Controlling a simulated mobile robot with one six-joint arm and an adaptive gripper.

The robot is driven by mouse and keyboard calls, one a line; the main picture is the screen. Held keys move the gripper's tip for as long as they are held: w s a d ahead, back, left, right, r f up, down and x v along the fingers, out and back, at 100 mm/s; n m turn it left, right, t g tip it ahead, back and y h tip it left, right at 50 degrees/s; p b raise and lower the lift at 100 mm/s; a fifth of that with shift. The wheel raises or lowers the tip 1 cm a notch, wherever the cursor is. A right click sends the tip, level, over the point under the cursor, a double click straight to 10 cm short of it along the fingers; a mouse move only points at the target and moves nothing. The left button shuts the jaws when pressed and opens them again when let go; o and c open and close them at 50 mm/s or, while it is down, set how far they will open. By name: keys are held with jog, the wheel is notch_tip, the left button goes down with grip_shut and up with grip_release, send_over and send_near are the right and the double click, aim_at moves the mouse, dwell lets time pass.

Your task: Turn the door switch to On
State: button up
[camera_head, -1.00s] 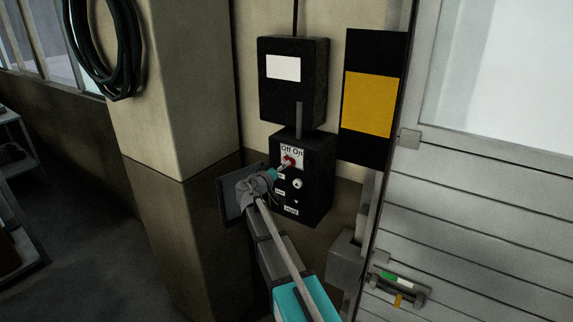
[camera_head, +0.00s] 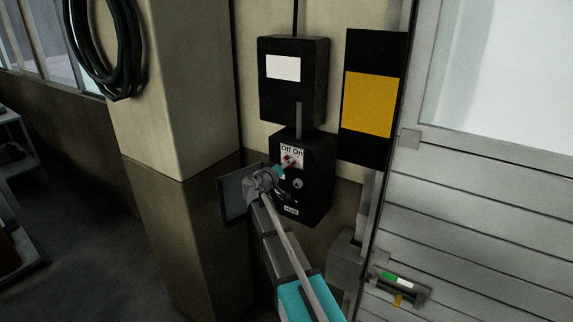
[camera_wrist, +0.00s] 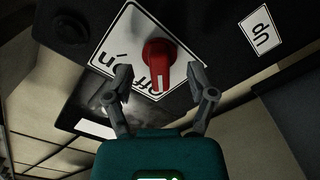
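The door switch is a red knob (camera_wrist: 160,60) with a white mark, on a white "Off On" plate (camera_wrist: 130,38). In the wrist view the plate is upside down, and the mark points down beside the word "Off". In the head view the plate (camera_head: 292,151) is on a black control box (camera_head: 318,190) on the wall. My gripper (camera_wrist: 163,78) is open, with one finger on each side of the knob and a gap to both. In the head view my gripper (camera_head: 281,169) is close in front of the switch and partly covers the box face.
A small door panel (camera_head: 236,197) hangs open left of the box. A larger black box (camera_head: 293,88) is above it. A yellow and black sign (camera_head: 368,105) and a slatted door (camera_head: 470,220) are to the right. A pillar (camera_head: 180,90) with coiled hose (camera_head: 128,50) is left.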

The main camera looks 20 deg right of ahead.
jog(key=c, duration=0.6)
jog(key=shift+c, duration=0.2)
jog(key=shift+s+d+m, duration=0.1)
jog(key=shift+m, duration=4.4)
jog(key=shift+s+d+m, duration=0.1)
jog(key=shift+m, duration=4.4)
jog(key=o, duration=1.3)
